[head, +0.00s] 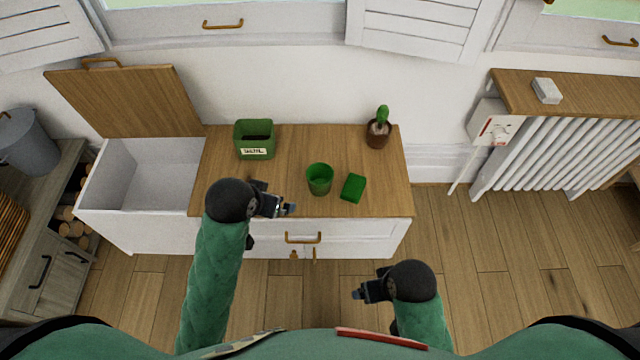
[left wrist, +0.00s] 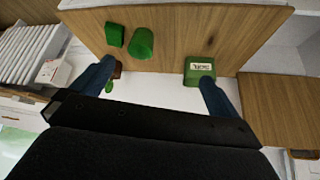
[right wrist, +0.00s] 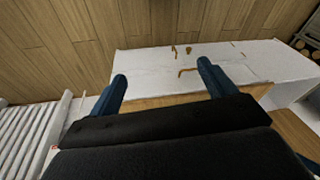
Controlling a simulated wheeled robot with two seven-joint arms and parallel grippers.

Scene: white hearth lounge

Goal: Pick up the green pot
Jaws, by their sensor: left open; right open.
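The green pot (head: 319,179), a round open-topped cup shape, stands on the wooden top of a white cabinet. It also shows in the left wrist view (left wrist: 141,44). My left gripper (head: 288,208) is open and empty, to the left of the pot and nearer the cabinet's front edge. Its blue fingers are spread in the left wrist view. My right gripper (head: 357,293) is open and empty, in front of the cabinet. The right wrist view shows its spread fingers, the floor and the cabinet front, with no pot in sight.
A green block (head: 353,187) lies just right of the pot. A labelled green box (head: 240,146) stands at the back left, and a cactus in a brown pot (head: 378,134) at the back right. A lidded white bin section (head: 103,185) stands open at left.

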